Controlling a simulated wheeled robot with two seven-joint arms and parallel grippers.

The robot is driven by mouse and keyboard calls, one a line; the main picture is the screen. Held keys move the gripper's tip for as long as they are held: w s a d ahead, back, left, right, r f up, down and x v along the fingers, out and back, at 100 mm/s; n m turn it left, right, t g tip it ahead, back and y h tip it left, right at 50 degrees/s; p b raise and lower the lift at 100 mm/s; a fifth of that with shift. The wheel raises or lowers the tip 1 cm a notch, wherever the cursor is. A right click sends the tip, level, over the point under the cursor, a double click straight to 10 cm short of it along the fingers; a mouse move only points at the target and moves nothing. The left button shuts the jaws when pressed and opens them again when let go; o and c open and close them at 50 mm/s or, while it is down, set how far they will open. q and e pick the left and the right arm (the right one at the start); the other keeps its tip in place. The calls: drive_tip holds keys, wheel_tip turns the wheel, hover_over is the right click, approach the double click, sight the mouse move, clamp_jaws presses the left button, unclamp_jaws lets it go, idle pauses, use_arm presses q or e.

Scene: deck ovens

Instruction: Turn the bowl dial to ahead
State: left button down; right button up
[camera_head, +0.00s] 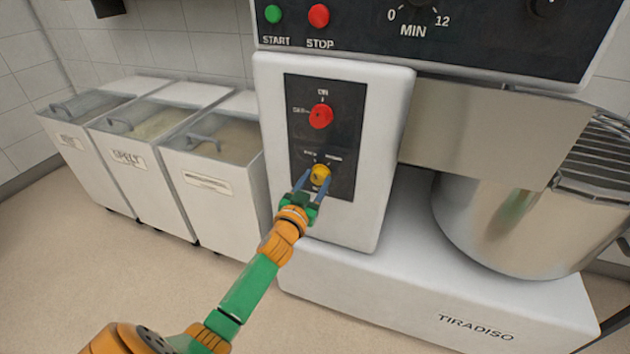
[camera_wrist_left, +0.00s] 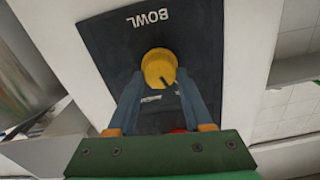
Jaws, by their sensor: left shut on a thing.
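The bowl dial (camera_head: 320,172) is a small yellow knob low on the black control panel (camera_head: 343,100) of the mixer's white column. In the left wrist view the yellow dial (camera_wrist_left: 159,68) sits below the upside-down label BOWL, with a dark pointer mark on its face. My left gripper (camera_head: 315,184) is at the dial, its two blue-grey fingers one on each side, shut on it. The fingers also show in the left wrist view (camera_wrist_left: 160,88). The small position labels around the dial are too blurred to read surely. My right gripper is not in view.
A red knob (camera_head: 321,115) sits above the dial on the same panel. Green START (camera_head: 273,13) and red STOP (camera_head: 318,15) buttons are higher up. The steel bowl (camera_head: 520,225) stands at right. White ingredient bins (camera_head: 215,170) stand at left; the floor in front is clear.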

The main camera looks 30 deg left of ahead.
use_arm(q)
drive_tip(key=shift+m, duration=1.8)
drive_tip(key=m, duration=0.3)
drive_tip(key=shift+d+p, duration=0.1)
drive_tip(key=shift+p, duration=0.2)
drive_tip(key=shift+f+m, duration=0.1)
drive_tip(key=shift+m, duration=1.6)
drive_tip(key=shift+c, duration=1.6)
unclamp_jaws()
